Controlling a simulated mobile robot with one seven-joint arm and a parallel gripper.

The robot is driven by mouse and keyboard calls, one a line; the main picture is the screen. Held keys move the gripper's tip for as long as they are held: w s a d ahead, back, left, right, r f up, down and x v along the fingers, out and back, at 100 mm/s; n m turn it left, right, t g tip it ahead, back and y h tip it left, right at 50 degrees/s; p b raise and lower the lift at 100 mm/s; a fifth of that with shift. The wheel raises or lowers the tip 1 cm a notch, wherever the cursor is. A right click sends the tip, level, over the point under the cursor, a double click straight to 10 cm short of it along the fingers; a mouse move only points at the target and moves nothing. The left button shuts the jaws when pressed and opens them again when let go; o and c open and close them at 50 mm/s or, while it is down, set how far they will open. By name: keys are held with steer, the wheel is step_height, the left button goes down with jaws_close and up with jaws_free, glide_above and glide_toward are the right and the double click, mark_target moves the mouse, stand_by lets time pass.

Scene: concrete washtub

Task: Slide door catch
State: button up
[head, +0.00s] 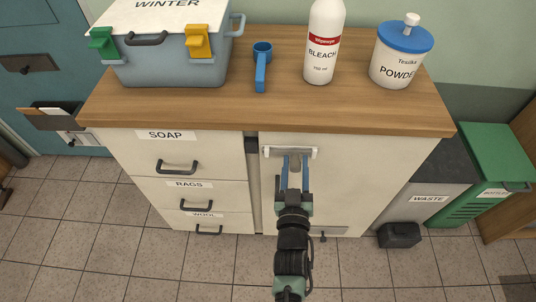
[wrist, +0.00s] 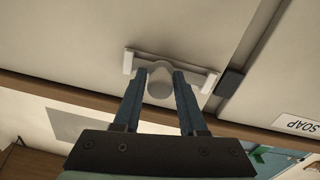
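The door catch (head: 289,152) is a pale horizontal slide piece with raised ends, near the top of the cream cabinet door (head: 340,190) under the worktop. In the wrist view the catch (wrist: 205,77) carries a round pale knob (wrist: 159,82), near the middle of its length. My gripper (head: 294,162) reaches up to the catch from the front. Its two blue fingers stand one on each side of the knob, as the wrist view (wrist: 159,74) shows. The knob nearly fills the gap; whether the fingers press on it cannot be told. The knob is hidden in the head view.
A dark block (wrist: 230,82) sits at the door's edge beside the drawers (head: 190,180). The worktop (head: 270,112) holds a cool box (head: 170,55), a blue scoop (head: 261,65), a bleach bottle (head: 322,55) and a powder tub (head: 398,65). Bins (head: 485,165) stand at right.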

mark_target(295, 170)
steer(key=shift+o, duration=1.2)
steer(key=shift+s, duration=0.1)
steer(key=shift+s+a+p, duration=0.2)
steer(key=shift+s+p, duration=0.6)
steer(key=shift+s, duration=2.65)
